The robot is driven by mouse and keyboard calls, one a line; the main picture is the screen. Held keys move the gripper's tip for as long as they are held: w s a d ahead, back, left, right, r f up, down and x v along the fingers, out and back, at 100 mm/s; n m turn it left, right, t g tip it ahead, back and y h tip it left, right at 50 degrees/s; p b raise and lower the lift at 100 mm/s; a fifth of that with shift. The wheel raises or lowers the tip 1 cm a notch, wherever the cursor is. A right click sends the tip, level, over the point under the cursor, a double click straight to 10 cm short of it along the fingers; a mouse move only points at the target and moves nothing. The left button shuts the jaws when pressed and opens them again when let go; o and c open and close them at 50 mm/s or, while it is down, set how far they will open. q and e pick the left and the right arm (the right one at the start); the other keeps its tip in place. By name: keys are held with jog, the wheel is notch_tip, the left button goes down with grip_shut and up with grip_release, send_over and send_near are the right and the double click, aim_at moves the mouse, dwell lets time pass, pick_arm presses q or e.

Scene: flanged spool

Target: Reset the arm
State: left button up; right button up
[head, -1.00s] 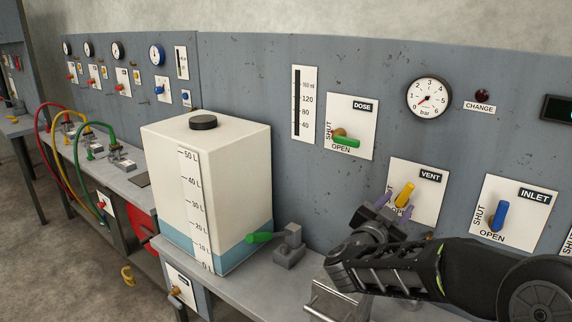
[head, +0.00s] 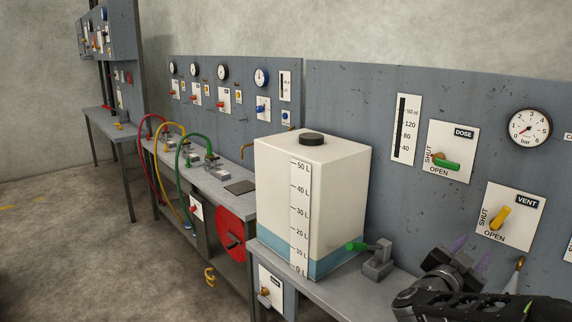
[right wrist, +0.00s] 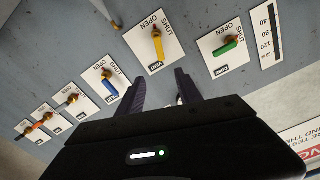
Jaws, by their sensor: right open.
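My right gripper (head: 472,254) is open, with nothing between its purple fingers. It is below and a little left of the yellow VENT handle (head: 500,217) in the head view, apart from it. In the right wrist view the open fingers (right wrist: 161,88) point towards the panel. The yellow handle (right wrist: 157,45) shows beyond them, with the blue handle (right wrist: 109,87) to the left and the green handle (right wrist: 229,46) to the right. The green DOSE handle (head: 446,164) lies about level in the head view. My left gripper is not in view.
A white tank (head: 335,195) with blue liquid stands on the bench (head: 325,292). A grey fitting with a green lever (head: 377,260) sits between tank and gripper. Red, yellow and green hoses (head: 183,170) arch over the left bench. A red wheel (head: 232,232) is below. The floor at left is clear.

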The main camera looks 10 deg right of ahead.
jog(key=w+a+f+n+t+y, duration=0.1)
jog(key=w+a+f+n+y, duration=0.2)
jog(key=a+f+y, duration=0.35)
jog(key=w+a+f+n+t+y, duration=0.2)
jog(key=w+a+f+n+y, duration=0.15)
jog(key=a+f, duration=0.6)
jog(key=s+a+f+n+g+y, duration=0.25)
jog(key=a+f, duration=0.25)
jog(key=f, duration=0.3)
jog(key=s+a+f+n+g+y, duration=0.1)
jog(key=s+a+f+g+y, duration=0.25)
jog(key=f, duration=0.55)
jog(key=s+a+f+n+g+y, duration=0.1)
jog(key=s+a+f, duration=0.3)
jog(key=s, duration=0.5)
jog(key=s+a+f+n+g+y, duration=0.1)
jog(key=s+a+f+g, duration=0.2)
jog(key=s+a+f, duration=0.2)
jog(key=s+a+f+g+y, duration=0.1)
jog(key=s+a+f, duration=0.3)
jog(key=s+f, duration=0.5)
jog(key=s+g, duration=0.1)
jog(key=s, duration=0.3)
jog(key=shift+s+a+n+g, duration=0.25)
jog(key=shift+a+n+g, duration=0.1)
jog(key=shift+n+g, duration=0.05)
